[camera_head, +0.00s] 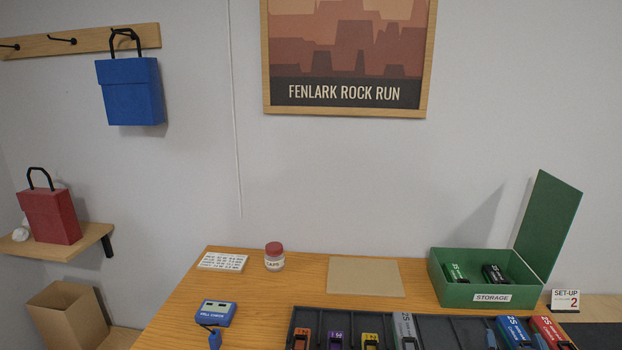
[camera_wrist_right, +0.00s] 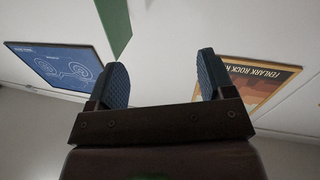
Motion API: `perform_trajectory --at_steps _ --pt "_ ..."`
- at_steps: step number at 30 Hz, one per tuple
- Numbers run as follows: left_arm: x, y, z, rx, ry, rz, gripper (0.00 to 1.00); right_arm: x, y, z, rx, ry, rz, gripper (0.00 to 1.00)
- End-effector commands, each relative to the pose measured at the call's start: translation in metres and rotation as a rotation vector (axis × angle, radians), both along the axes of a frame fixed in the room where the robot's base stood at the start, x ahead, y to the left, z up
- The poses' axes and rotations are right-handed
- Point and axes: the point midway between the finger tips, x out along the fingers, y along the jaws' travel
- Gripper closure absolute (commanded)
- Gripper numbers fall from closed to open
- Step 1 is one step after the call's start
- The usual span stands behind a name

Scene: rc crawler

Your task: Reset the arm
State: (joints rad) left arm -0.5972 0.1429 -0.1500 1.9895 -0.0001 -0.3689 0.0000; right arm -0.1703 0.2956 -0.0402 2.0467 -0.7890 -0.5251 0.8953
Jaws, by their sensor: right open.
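My right gripper (camera_wrist_right: 156,86) fills the lower middle of the wrist view. Its two blue ribbed fingers are spread apart with nothing between them. In the head view, small blue-grey tips at the bottom right edge, in front of the batteries, look like its fingers. The rest of my right arm is out of the head view. My left arm and gripper do not show in either view.
On the table (camera_head: 180,318) are a dark tray (camera_head: 450,328) of coloured batteries, an open green storage box (camera_head: 455,291) holding batteries, its raised lid (camera_head: 548,225), a blue checker (camera_head: 217,313), a red-capped jar (camera_head: 274,257) and a tan mat (camera_head: 365,277).

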Motion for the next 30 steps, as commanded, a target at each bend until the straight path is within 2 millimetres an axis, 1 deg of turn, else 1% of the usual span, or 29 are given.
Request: perform_trajectory --at_steps 1,5,6,8,9,12,18,24,30 --pt "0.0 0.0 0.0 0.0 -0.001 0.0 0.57 -0.017 0.0 -0.012 0.028 0.071 -0.045 0.25" --pt "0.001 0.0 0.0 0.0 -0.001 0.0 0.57 -0.061 0.003 -0.043 0.086 0.288 -0.126 0.25" --pt "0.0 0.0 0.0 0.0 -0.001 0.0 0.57 -0.075 0.006 -0.053 0.105 0.363 -0.139 0.25" --pt "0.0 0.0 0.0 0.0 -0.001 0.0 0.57 -0.098 0.012 -0.066 0.13 0.477 -0.146 0.25" --pt "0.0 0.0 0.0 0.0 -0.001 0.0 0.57 -0.113 0.018 -0.074 0.145 0.556 -0.143 0.25" --pt "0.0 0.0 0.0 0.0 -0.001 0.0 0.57 -0.145 0.032 -0.089 0.176 0.724 -0.115 0.25" --pt "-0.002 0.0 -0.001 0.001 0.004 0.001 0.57 -0.19 0.056 -0.102 0.208 0.946 -0.034 0.25" --pt "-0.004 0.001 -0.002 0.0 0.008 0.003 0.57 -0.224 0.076 -0.106 0.23 1.097 0.056 0.25" --pt "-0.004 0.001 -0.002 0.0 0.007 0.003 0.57 -0.251 0.093 -0.106 0.242 1.211 0.147 0.25"
